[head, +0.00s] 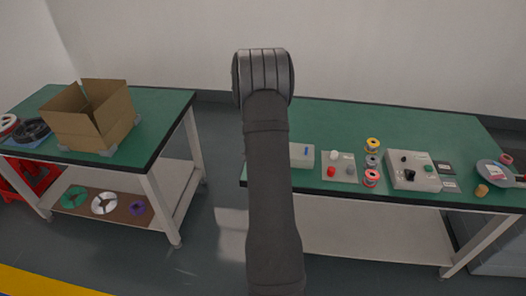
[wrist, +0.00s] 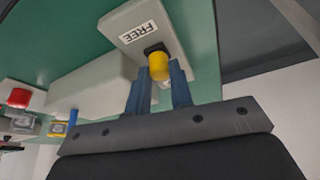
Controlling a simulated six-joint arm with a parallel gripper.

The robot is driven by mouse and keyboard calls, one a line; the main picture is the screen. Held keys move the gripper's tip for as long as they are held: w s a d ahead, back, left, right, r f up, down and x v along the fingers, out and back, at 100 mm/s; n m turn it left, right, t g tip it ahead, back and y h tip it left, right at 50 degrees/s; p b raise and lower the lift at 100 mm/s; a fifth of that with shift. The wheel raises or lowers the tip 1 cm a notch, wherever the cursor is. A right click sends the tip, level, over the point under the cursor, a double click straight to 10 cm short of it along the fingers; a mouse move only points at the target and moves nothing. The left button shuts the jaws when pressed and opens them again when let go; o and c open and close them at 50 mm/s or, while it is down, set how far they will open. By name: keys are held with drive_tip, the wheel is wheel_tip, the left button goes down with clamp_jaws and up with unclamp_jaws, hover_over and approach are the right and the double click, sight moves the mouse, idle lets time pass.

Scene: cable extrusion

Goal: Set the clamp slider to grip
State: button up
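In the wrist view the clamp slider shows as a yellow knob (wrist: 159,67) on a black base, on a light grey box (wrist: 128,18) with a label reading FREE (wrist: 138,31). My gripper (wrist: 160,70) has its two blue fingers on either side of the knob, about a knob's width apart. Whether both fingers touch it cannot be told. In the head view my arm covers the gripper and the slider.
A long grey box (wrist: 92,87) lies beside the slider box, with a red button (wrist: 19,98) further left. The green table (head: 400,115) also bears a button panel (head: 338,172), coloured spools (head: 372,160) and a control box (head: 408,168). A cardboard box (head: 92,125) stands on the left table.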

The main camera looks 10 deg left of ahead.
clamp_jaws()
drive_tip(key=shift+w+r, duration=0.1)
drive_tip(key=shift+w, duration=2.1)
drive_tip(key=shift+o, duration=2.2)
unclamp_jaws()
drive_tip(key=shift+w, duration=0.1)
drive_tip(key=v, duration=1.7)
drive_tip(key=shift+r, duration=0.1)
